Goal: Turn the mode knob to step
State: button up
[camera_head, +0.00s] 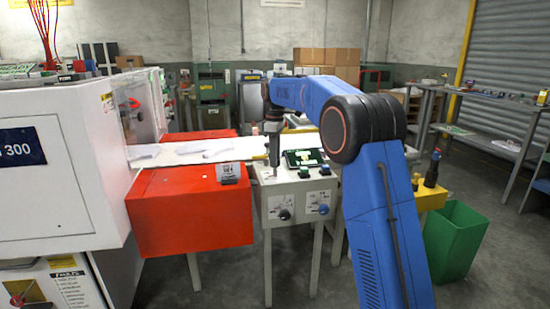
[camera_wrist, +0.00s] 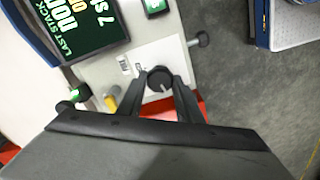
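The dark round knob (camera_wrist: 160,77) with a pale pointer line sits on the light grey panel (camera_wrist: 175,50) in the wrist view. A pale label with small print lies beside it, too small to read. My gripper (camera_wrist: 162,82) is open, with one dark finger on each side of the knob. I cannot tell whether the fingers touch it. In the head view my gripper (camera_head: 274,169) points down at the top left of the control box (camera_head: 264,190). There it hides the knob.
A dark screen (camera_wrist: 83,25) and green buttons (camera_head: 304,172) are on the panel. Two more knobs, one dark (camera_head: 285,214) and one blue (camera_head: 323,209), are on the box front. A red cabinet (camera_head: 190,210) stands left, a green bin (camera_head: 455,240) right.

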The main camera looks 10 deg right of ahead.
jog(key=shift+c, duration=0.6)
jog(key=shift+m, duration=0.3)
jog(key=m, duration=1.1)
jog(key=shift+r, duration=0.1)
jog(key=o, duration=1)
jog(key=shift+o, duration=0.2)
